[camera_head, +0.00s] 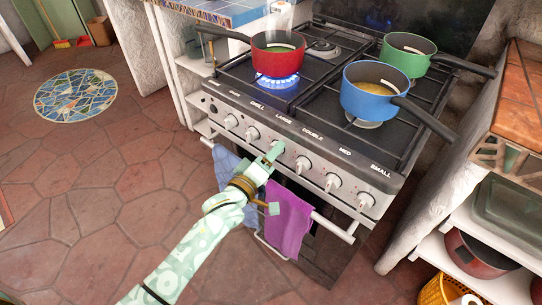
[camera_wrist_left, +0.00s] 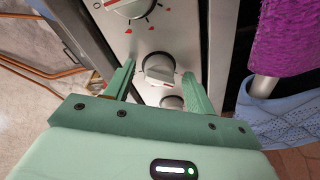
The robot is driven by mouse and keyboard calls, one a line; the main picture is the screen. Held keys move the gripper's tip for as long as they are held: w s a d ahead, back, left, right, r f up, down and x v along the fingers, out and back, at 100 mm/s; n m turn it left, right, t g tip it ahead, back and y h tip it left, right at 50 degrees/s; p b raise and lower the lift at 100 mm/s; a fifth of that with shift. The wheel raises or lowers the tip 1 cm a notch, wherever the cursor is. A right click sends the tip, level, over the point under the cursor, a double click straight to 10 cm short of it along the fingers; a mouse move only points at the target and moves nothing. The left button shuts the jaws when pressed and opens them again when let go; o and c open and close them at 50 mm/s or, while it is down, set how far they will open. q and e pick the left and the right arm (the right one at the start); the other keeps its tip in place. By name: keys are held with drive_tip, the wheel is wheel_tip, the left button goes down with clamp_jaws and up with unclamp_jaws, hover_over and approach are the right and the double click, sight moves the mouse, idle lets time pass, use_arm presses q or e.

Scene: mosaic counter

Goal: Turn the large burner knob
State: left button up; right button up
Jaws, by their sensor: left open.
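The cooker's front panel (camera_head: 318,173) carries a row of knobs with labels above them. My left gripper (camera_head: 273,152) is at the panel below the word LARGE, and its fingers mostly cover the knob there in the head view. In the left wrist view the open left gripper (camera_wrist_left: 160,72) has one finger on each side of a round silver knob, the large burner knob (camera_wrist_left: 159,67). Gaps seem to remain between knob and fingers; contact is not clear. My right gripper is not in view.
A red pot (camera_head: 277,60) stands over a lit blue flame (camera_head: 277,82). A blue pot (camera_head: 372,95) and a green pot (camera_head: 408,58) stand on the other burners. A purple towel (camera_head: 289,215) and a blue cloth (camera_head: 226,168) hang on the rail below the knobs, close to my left arm.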

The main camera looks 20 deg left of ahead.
use_arm(q)
drive_tip(key=c, duration=0.9)
drive_tip(key=shift+c, duration=0.2)
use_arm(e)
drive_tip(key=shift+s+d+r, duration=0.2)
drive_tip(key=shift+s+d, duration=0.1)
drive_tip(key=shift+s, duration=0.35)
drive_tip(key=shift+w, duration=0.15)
use_arm(q)
drive_tip(key=m+h, duration=0.1)
drive_tip(key=m, duration=0.9)
drive_tip(key=m+h+p, duration=0.1)
drive_tip(key=m+h, duration=0.1)
drive_tip(key=m, duration=0.8)
drive_tip(key=m+h+p, duration=0.1)
drive_tip(key=m, duration=0.9)
drive_tip(key=shift+a+f+m+g+h, duration=0.25)
drive_tip(key=shift+m+g+h, duration=0.05)
drive_tip(key=shift+m, duration=0.1)
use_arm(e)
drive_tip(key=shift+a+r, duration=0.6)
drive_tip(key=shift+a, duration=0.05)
